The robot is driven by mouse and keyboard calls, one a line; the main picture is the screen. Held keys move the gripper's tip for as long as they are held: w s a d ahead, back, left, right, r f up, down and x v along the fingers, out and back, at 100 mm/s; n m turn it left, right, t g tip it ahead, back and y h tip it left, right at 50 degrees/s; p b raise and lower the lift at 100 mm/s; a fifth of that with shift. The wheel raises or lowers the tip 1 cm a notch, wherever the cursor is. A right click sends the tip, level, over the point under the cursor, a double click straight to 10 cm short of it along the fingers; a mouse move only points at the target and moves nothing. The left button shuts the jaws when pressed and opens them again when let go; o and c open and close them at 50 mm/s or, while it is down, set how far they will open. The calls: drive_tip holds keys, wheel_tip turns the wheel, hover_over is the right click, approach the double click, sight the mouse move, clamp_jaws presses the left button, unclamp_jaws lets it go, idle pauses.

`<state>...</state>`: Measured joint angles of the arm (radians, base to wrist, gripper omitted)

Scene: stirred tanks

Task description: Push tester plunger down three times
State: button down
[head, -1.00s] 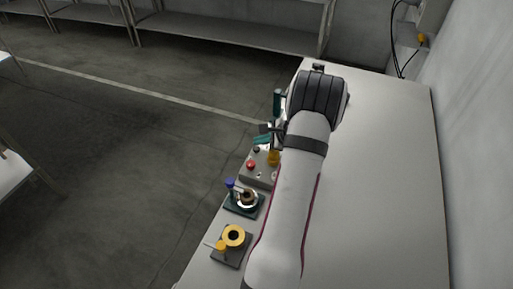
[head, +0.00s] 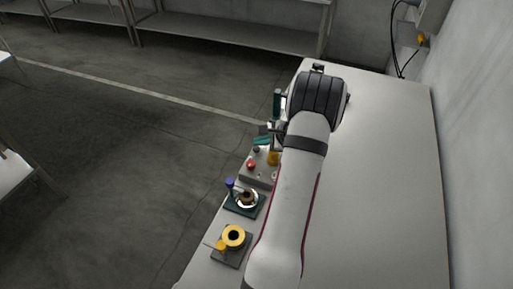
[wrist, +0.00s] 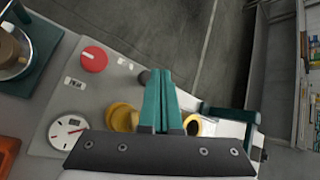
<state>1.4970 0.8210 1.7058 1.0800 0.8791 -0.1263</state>
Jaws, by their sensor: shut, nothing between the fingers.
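My gripper (wrist: 160,74) is shut and empty, its two teal fingers together in the wrist view. In the head view the gripper (head: 263,139) hangs over the far end of a grey control box. A small dark round knob (wrist: 144,77), which may be the tester plunger, sits right beside the fingertips on their left. It also shows in the head view (head: 256,149). I cannot tell whether the fingers touch it. The grey box (wrist: 48,110) carries a red knob (wrist: 94,59), a white dial (wrist: 68,131) and a yellow knob (wrist: 122,116).
A teal-based device with a metal cup (head: 245,198) and a yellow ring on a dark plate (head: 233,236) stand nearer along the table's left edge. A teal upright part (head: 277,101) stands beyond the gripper. The white table (head: 385,170) is clear on the right.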

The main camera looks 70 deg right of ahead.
drive_tip(key=shift+f, duration=0.2)
drive_tip(key=shift+f, duration=0.75)
idle(0.7)
drive_tip(key=shift+r, duration=1.15)
drive_tip(key=shift+r, duration=2.55)
idle(0.3)
wheel_tip(320, 180, up, 4)
drive_tip(key=shift+f, duration=0.1)
